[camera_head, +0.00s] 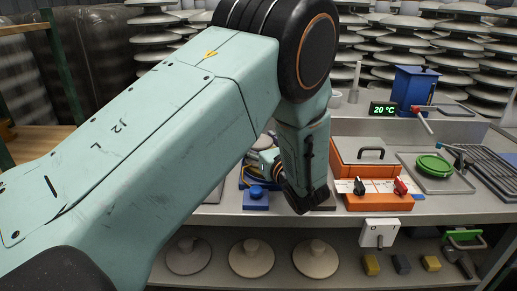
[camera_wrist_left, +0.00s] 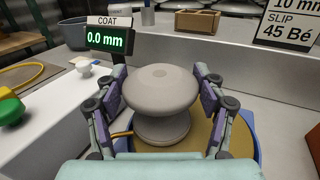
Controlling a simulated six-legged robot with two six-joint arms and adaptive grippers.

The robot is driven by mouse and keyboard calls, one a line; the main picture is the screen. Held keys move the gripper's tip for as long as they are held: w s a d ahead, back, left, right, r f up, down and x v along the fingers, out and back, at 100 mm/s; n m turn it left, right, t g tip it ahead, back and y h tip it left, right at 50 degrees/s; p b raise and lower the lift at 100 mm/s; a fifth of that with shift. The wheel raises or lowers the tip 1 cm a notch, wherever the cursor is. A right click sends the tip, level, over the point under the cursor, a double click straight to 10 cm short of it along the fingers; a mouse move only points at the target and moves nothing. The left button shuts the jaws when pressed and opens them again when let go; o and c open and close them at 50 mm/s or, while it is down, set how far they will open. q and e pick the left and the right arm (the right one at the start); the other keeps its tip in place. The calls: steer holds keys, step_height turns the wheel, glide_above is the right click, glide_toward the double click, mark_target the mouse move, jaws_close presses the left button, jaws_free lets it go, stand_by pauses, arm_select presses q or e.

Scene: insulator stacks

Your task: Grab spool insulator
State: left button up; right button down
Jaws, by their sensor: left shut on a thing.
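The spool insulator (camera_wrist_left: 162,88) is pale grey, with a wide rounded top and a narrower waist. It is upright in the middle of the left wrist view. Its lower part is over a tan round surface inside a blue-rimmed basin (camera_wrist_left: 256,140). My left gripper (camera_wrist_left: 164,92) has one finger on each side of it and is shut on it. In the head view my left arm reaches across the bench and hides the insulator and most of the gripper. My right gripper is in neither view.
A COAT display (camera_wrist_left: 108,38) reading 0.0 mm stands left of the insulator. Grey discs (camera_head: 250,258) rest on the lower shelf.

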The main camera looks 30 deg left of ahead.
arm_select(q)
steer(key=c, duration=1)
